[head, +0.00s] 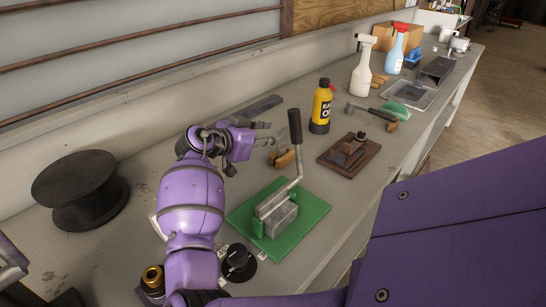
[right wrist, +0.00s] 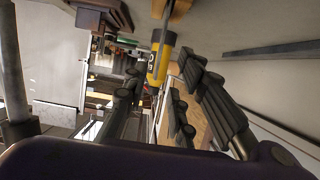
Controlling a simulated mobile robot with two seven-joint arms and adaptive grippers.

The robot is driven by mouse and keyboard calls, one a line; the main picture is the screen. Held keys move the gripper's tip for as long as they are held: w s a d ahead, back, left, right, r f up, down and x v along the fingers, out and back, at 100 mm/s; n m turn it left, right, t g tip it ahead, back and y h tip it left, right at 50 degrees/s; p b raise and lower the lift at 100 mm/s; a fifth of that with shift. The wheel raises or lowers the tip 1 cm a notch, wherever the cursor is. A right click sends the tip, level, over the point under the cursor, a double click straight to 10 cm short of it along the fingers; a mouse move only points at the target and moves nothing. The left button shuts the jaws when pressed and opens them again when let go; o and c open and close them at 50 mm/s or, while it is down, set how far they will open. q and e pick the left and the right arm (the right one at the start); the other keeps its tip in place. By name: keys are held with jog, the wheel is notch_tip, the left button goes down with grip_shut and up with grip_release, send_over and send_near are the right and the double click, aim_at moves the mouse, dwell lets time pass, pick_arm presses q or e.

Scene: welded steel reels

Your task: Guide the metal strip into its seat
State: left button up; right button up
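A flat dark grey metal strip (head: 258,108) lies on the bench near the back wall. It also shows at the upper right of the right wrist view (right wrist: 270,47). A green base plate (head: 308,222) carries a grey metal block (head: 282,219) and a bent lever with a black grip (head: 295,126). I cannot tell which part is the seat. My right gripper (head: 264,134) is above the bench, between the strip and the lever. Its fingers are apart in the right wrist view (right wrist: 165,105), with nothing visibly held. My left gripper does not show.
A black reel (head: 80,190) stands at left. A yellow oil bottle (head: 321,107), a wooden-handled tool (head: 286,157) and a brown stepped block (head: 347,153) lie around the lever. Spray bottles (head: 363,66) stand farther back. Bare bench lies between reel and strip.

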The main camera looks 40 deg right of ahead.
jog(key=p, duration=0.2)
send_over(282, 149)
jog(key=shift+w+a+f, duration=0.1)
jog(key=shift+a+f, duration=0.05)
jog(key=shift+f, duration=0.45)
jog(key=shift+a+f, duration=0.1)
jog(key=shift+f, duration=0.5)
jog(key=shift+d+f, duration=0.35)
jog(key=shift+d, duration=0.1)
jog(key=c, duration=0.5)
grip_shut()
